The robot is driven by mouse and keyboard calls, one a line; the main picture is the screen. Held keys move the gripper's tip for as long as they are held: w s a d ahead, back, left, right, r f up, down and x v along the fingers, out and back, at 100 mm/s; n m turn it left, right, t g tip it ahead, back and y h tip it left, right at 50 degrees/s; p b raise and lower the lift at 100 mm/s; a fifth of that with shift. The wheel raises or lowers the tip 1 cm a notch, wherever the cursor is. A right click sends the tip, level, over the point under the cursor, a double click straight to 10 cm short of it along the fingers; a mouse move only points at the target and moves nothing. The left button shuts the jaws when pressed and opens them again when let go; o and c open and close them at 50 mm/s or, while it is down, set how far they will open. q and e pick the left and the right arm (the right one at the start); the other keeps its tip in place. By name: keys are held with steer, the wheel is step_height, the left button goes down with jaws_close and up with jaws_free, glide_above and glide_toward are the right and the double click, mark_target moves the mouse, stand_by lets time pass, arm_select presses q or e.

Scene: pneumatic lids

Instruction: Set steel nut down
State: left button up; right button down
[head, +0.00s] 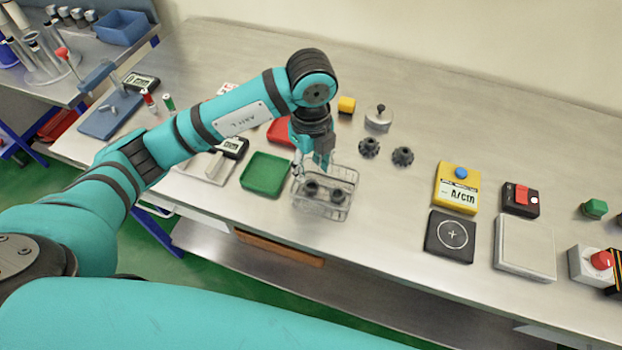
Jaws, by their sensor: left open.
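My left gripper (313,168) reaches down from above at the back left edge of a wire basket (322,209). Its jaws are open, and I see nothing held between them. Two dark round ribbed parts sit in the basket, one on the left (312,188) and one on the right (337,195). Two similar dark parts stand on the bench behind the basket, at the left (369,147) and at the right (403,156). I cannot tell which piece, if any, is the steel nut. My right gripper is not in view.
A green tray (264,174) lies left of the basket, and a red tray (279,132) is partly hidden behind my arm. A yellow box (457,187), a black pad (450,237) and a pale plate (524,248) lie to the right. Bench space right of the basket is clear.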

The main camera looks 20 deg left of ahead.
mark_target(311, 184)
arm_select(q)
step_height(311, 184, up, 6)
stand_by(1.2)
